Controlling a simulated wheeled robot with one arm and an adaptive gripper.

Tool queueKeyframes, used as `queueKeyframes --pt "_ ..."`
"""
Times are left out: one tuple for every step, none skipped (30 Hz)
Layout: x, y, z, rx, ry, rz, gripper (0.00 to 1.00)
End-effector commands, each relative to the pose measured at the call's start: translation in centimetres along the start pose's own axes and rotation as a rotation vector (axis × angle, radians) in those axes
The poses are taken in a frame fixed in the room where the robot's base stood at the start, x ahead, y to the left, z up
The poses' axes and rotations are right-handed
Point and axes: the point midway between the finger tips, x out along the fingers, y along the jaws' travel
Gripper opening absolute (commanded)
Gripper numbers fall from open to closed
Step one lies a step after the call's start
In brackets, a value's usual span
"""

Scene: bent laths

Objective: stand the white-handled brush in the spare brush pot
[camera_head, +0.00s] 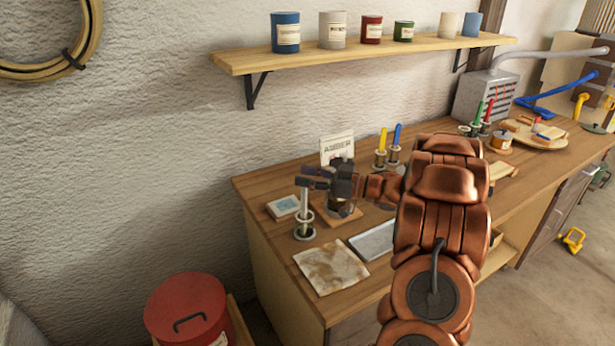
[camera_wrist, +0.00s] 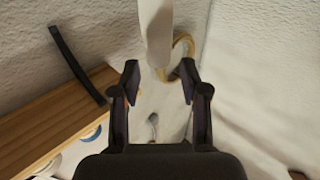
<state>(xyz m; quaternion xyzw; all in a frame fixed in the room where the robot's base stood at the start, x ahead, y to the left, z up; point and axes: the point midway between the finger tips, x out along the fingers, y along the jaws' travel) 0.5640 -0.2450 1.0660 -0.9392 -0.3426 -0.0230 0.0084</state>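The white-handled brush (camera_head: 304,201) stands upright, handle up, in a small ringed pot (camera_head: 304,231) near the left end of the bench. Its bristles are hidden. I take this pot for the spare brush pot. My gripper (camera_head: 307,177) is at the top of the handle, its fingers pointing left. In the wrist view, the white handle (camera_wrist: 156,30) reaches in from the top edge, its end near the gap between the fingertips. There my gripper (camera_wrist: 159,75) is open, with clear space on both sides of the handle and nothing clamped.
A labelled AMBER card (camera_head: 337,147) stands behind my gripper. Pots with yellow (camera_head: 382,141) and blue (camera_head: 396,138) handles stand to the right. A stained cloth (camera_head: 330,267), a grey tray (camera_head: 373,240) and a small box (camera_head: 284,206) lie close by. A shelf (camera_head: 360,52) hangs above.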

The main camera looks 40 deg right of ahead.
Motion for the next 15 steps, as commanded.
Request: queueKeyframes --pt "0.0 0.0 0.0 0.000 0.000 0.000 0.50" --pt "0.0 0.0 0.0 0.000 0.000 0.000 0.50" --pt "0.0 0.0 0.0 0.000 0.000 0.000 0.50" --pt "0.0 0.0 0.0 0.000 0.000 0.000 0.50" --pt "0.0 0.0 0.0 0.000 0.000 0.000 0.50" --pt "0.0 0.0 0.0 0.000 0.000 0.000 0.50" --pt "0.0 0.0 0.0 0.000 0.000 0.000 0.50" --pt "0.0 0.0 0.0 0.000 0.000 0.000 0.50" --pt "0.0 0.0 0.0 0.000 0.000 0.000 0.50" --pt "-0.1 0.0 0.0 0.000 0.000 0.000 0.50" --pt "-0.2 0.0 0.0 0.000 0.000 0.001 0.50" --pt "-0.4 0.0 0.0 0.000 -0.001 0.001 0.50" --pt "-0.7 0.1 0.0 0.000 -0.001 0.002 0.50" --pt "-0.9 0.1 0.0 0.000 -0.001 0.002 0.50" --pt "-1.3 0.1 0.0 0.000 -0.001 0.002 0.50"
